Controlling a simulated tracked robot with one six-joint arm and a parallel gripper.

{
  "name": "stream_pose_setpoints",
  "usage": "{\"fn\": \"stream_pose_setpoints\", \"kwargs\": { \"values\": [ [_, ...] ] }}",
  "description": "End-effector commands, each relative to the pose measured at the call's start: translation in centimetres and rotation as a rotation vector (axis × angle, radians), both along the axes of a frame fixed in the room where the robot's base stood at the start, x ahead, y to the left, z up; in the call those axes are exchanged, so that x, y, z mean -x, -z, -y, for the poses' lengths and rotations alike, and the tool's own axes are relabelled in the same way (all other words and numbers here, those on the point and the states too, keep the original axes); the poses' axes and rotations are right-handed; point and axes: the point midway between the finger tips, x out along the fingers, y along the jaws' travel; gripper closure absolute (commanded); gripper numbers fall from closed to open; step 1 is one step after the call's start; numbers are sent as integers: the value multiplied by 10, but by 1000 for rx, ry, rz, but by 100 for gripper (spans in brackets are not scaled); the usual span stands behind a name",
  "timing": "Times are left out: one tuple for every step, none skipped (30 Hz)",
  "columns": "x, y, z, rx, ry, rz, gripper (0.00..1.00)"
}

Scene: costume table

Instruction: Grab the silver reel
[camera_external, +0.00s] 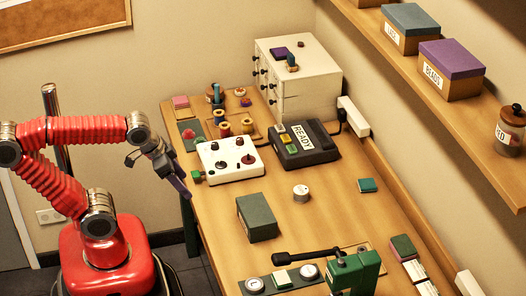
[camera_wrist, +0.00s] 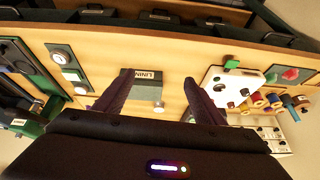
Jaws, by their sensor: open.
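A small silver-white round piece (camera_external: 301,193), which looks like the silver reel, stands on the open middle of the table, right of a dark green box. In the wrist view a small pale round piece (camera_wrist: 158,108), probably the same one, shows beyond the box and between my fingers. My gripper (camera_external: 179,180) is open and empty, raised beside the table's left edge, left of the white control box and well apart from the silver piece. Its two spread fingers also show in the wrist view (camera_wrist: 158,78).
The green box (camera_external: 257,217) stands between the table's left edge and the silver piece. A white control box (camera_external: 230,159), a dark READY device (camera_external: 305,145) and several colored spools (camera_external: 222,128) are behind. A black lever (camera_external: 305,255) lies in front. A shelf (camera_external: 440,95) overhangs the right.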

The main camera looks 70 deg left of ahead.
Motion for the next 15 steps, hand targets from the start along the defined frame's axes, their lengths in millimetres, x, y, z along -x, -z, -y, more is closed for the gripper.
{"fn": "stream_pose_setpoints", "kwargs": {
  "values": [
    [-3,1,-1,-21,22,-18,36],
    [-6,1,-2,-38,39,-29,36],
    [-10,1,-3,-62,62,-44,36],
    [-13,2,-3,-82,82,-57,36],
    [-16,2,-5,-103,103,-70,36],
    [-21,2,-6,-133,131,-89,36],
    [-24,2,-7,-155,154,-104,36],
    [-28,3,-8,-176,175,-118,36],
    [-33,3,-9,-206,205,-137,36],
    [-37,3,-10,-228,226,-151,36],
    [-41,4,-11,-250,248,-165,36],
    [-46,4,-12,-279,278,-183,36],
    [-50,5,-13,-300,298,-196,36],
    [-54,5,-14,-323,321,-211,36],
    [-60,6,-14,-351,350,-229,36]
  ]
}}
